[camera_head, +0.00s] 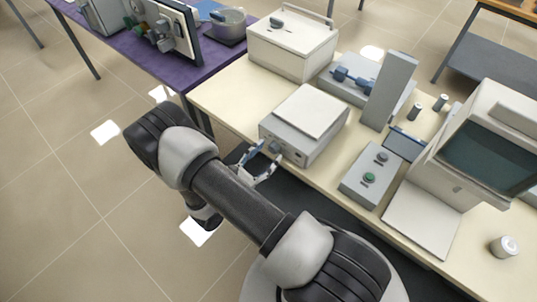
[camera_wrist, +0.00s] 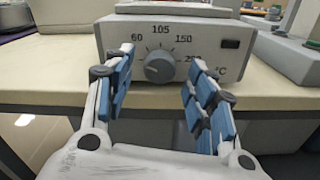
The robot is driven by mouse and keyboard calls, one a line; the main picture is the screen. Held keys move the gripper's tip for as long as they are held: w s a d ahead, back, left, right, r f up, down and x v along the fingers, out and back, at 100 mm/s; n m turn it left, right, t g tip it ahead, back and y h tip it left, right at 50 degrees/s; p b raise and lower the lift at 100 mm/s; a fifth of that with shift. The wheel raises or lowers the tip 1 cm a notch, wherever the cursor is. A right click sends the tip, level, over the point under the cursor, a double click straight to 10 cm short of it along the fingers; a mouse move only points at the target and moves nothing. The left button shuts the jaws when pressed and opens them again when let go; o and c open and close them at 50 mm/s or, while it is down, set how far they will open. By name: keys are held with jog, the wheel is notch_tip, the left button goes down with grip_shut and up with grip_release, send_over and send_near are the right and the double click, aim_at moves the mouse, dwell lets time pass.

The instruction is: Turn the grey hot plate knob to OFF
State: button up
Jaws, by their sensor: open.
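The hot plate (camera_head: 303,128) is a grey box with a white top plate, near the front edge of the cream bench. Its grey round knob (camera_wrist: 159,67) is on the front face in the wrist view, with a dial marked 60, 105, 150 and a partly hidden higher number. I cannot clearly read the knob's pointer. My gripper (camera_wrist: 160,64) is open, with blue-padded fingers on the left and right of the knob in the picture. It shows no contact with the knob. In the head view my gripper (camera_head: 260,163) is just in front of the hot plate's face.
A grey box with green and dark buttons (camera_head: 370,178) stands right of the hot plate. A white-lidded box (camera_head: 292,45) is behind.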

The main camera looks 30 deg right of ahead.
jog(key=shift+x, duration=0.8)
jog(key=shift+c, duration=0.3)
jog(key=c, duration=1)
jog(key=shift+n, duration=1.4)
jog(key=o, duration=1.1)
jog(key=shift+c, duration=0.2)
